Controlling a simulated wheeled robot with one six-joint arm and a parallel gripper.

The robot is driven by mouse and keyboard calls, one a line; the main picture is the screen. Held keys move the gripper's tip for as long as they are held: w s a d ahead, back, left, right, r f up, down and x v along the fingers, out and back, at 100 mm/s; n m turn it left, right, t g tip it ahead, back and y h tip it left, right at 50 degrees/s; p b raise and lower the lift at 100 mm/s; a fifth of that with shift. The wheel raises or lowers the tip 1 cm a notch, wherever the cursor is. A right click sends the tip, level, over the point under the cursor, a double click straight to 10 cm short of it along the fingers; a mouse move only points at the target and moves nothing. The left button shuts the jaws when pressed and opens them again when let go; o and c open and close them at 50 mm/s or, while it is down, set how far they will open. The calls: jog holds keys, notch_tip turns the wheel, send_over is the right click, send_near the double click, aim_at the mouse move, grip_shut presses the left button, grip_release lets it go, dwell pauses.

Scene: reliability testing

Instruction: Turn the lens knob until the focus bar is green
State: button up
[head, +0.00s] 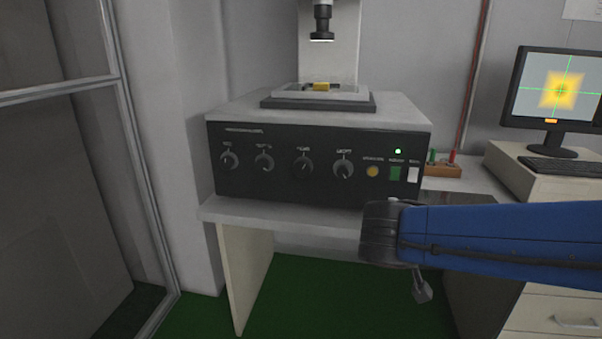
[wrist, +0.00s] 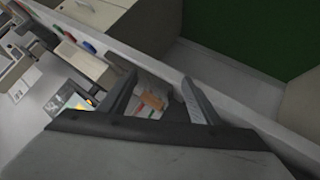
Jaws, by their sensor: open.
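A black control panel (head: 318,190) on the microscope base has a row of several round knobs. They include a far-left knob (head: 229,159), a second knob (head: 264,163), a third knob (head: 303,163) and a larger right knob (head: 344,169). Their labels are too blurred to tell which is the lens knob. The monitor (head: 515,90) at right shows a blurry yellow patch with green crosshairs and a small orange bar (head: 551,121) below it. My gripper (wrist: 160,88) is open in the wrist view, its two fingers apart, and touches no knob. In the head view my arm hangs below and right of the panel.
Right of the knobs are a yellow button (head: 372,171), a green switch (head: 395,173) and a white switch (head: 413,174), with a lit green lamp (head: 398,151) above. The stage (head: 285,103) holds a small yellow sample (head: 321,86) under the lens column (head: 322,25). A keyboard (head: 560,168) stands at right.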

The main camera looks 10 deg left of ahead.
jog(key=w+a+r+t+y, duration=0.1)
jog(key=w+a+r+t, duration=0.1)
jog(key=a, duration=0.5)
jog(key=w+a+r+t, duration=0.2)
jog(key=a+t, duration=0.1)
jog(key=a, duration=0.3)
jog(key=n+t+y, duration=0.1)
jog(key=t+y, duration=0.4)
send_near(302, 170)
jog(key=w, duration=0.8)
jog(key=shift+w+d+r, duration=0.15)
jog(key=shift+w, duration=0.1)
jog(key=c, duration=1.1)
